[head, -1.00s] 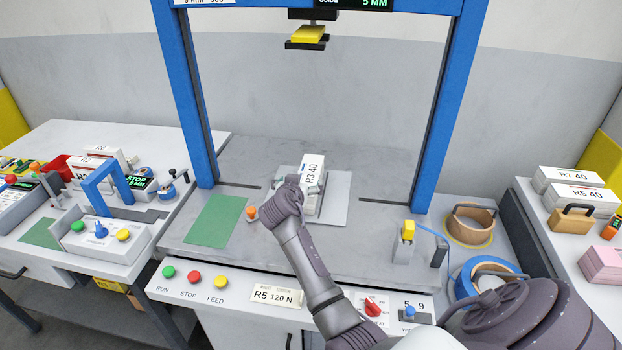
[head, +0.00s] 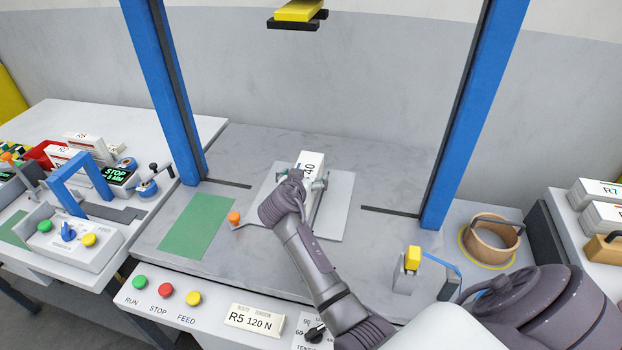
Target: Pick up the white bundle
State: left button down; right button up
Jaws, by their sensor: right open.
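The white bundle (head: 311,160), with a label of which only "40" reads clearly, lies on a light grey plate (head: 335,215) under the blue frame. My right gripper (head: 310,182) is at the bundle's near part, its fingers apart, one seen on each side. Whether the fingers touch the bundle cannot be told. My wrist and the gripper hide the bundle's near end. My left gripper is not in view.
Blue posts (head: 163,90) stand left and right of the plate. A yellow and black block (head: 298,14) hangs above. A green mat (head: 197,226) and an orange-knobbed lever (head: 234,218) lie left. A tan roll (head: 490,240) and more white bundles (head: 602,192) are at right.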

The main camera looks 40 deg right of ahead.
jog(key=shift+a, duration=0.2)
jog(key=shift+s+a+r, duration=0.2)
jog(key=shift+a, duration=0.1)
jog(key=shift+a+r, duration=0.1)
jog(key=c, duration=0.8)
jog(key=shift+c, duration=2.5)
jog(key=c, duration=0.6)
jog(key=shift+r, duration=0.15)
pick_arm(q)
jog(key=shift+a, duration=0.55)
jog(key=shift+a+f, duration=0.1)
